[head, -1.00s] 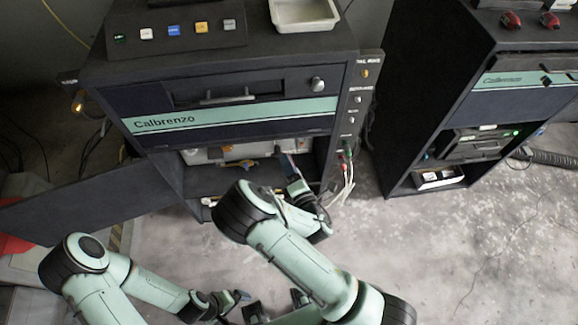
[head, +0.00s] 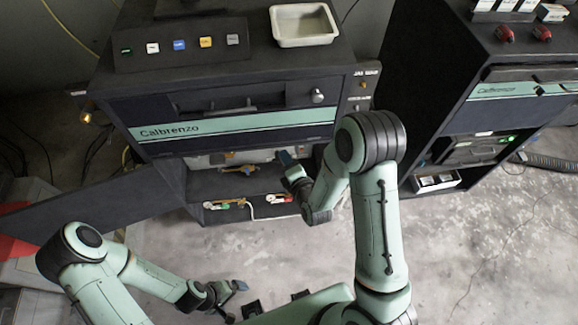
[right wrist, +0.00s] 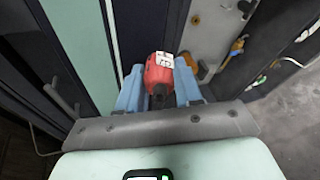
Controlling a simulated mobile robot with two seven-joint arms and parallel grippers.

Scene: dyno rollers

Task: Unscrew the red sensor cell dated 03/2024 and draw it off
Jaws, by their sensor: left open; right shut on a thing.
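A red sensor cell (right wrist: 157,72) with a small white label shows in the right wrist view. It sits between the blue fingers of my right gripper (right wrist: 160,88), which is shut on it. The label's date is too small to read. In the head view the right gripper (head: 287,163) reaches into the open bay of the Calbrenzo cabinet (head: 232,126), and the cell is hidden there. I cannot tell whether the cell is still seated. My left gripper (head: 237,300) is open and empty over the floor in front of the cabinet.
An open door (head: 90,215) swings out at the left. A white tray (head: 303,28) and a button panel (head: 180,45) stand on the cabinet top. Fittings with red and green parts (head: 226,204) lie along the bay's lower edge. A second cabinet at right carries red cells (head: 505,33).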

